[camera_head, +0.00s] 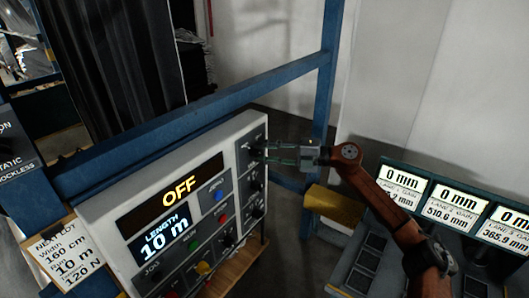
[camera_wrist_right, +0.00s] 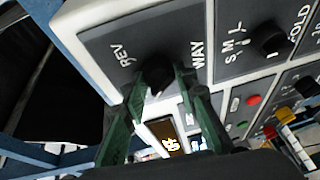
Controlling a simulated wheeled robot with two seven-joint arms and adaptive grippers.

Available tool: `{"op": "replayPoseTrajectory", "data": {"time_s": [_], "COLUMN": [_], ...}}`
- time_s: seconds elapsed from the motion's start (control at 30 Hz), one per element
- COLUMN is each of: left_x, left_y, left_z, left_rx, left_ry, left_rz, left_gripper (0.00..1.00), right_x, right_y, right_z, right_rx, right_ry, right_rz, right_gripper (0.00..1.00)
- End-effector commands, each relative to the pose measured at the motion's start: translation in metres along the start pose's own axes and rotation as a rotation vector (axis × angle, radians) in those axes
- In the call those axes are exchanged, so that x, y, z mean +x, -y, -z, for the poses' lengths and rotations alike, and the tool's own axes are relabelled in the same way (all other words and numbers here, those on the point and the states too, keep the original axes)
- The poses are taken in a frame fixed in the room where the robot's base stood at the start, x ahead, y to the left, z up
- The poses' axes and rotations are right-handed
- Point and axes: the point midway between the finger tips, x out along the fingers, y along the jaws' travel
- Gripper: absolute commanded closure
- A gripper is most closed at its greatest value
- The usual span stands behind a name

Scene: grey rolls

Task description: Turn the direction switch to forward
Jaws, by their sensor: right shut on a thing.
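The direction switch (camera_wrist_right: 156,68) is a dark round knob on a grey plate, with "REV" lettered on its left and another label on its right in the right wrist view. My right gripper (camera_wrist_right: 160,86) has one green finger on each side of this knob and is shut on it. In the head view my right gripper (camera_head: 268,152) reaches the upper right corner of the control panel (camera_head: 120,200) from the right, and its fingers hide most of the switch there. The knob's exact pointing direction is hard to tell. My left gripper is not in view.
The panel display (camera_head: 180,188) reads "OFF" and "LENGTH 10 m". Other knobs (camera_wrist_right: 268,40) and coloured buttons (camera_head: 221,216) sit close to the switch. A blue frame post (camera_head: 326,100) stands behind my right gripper. Lane gain displays (camera_head: 400,182) stand at the right.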

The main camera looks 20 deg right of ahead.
Motion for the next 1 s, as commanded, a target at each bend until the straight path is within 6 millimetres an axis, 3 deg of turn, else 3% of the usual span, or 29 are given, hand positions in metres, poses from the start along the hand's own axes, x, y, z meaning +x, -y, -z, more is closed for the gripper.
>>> {"op": "replayPoseTrajectory", "data": {"time_s": [0.47,0.5,0.73,1.0], "left_x": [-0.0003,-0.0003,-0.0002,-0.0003], "left_y": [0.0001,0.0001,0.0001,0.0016], "left_z": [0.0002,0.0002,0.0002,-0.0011], "left_rx": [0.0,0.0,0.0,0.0], "left_ry": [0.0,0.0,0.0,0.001], "left_rz": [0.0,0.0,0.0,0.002], "left_gripper": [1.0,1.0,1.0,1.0], "right_x": [-0.0005,-0.0004,-0.0001,-0.0001], "right_y": [-0.0012,-0.0012,-0.0007,-0.0002], "right_z": [-0.0009,-0.0009,-0.0004,-0.0001], "right_rx": [-0.015,-0.015,-0.014,-0.013], "right_ry": [0.005,0.004,0.003,0.002], "right_rz": [0.004,0.004,0.005,0.005], "right_gripper": [0.97,0.72,0.56,0.55]}}
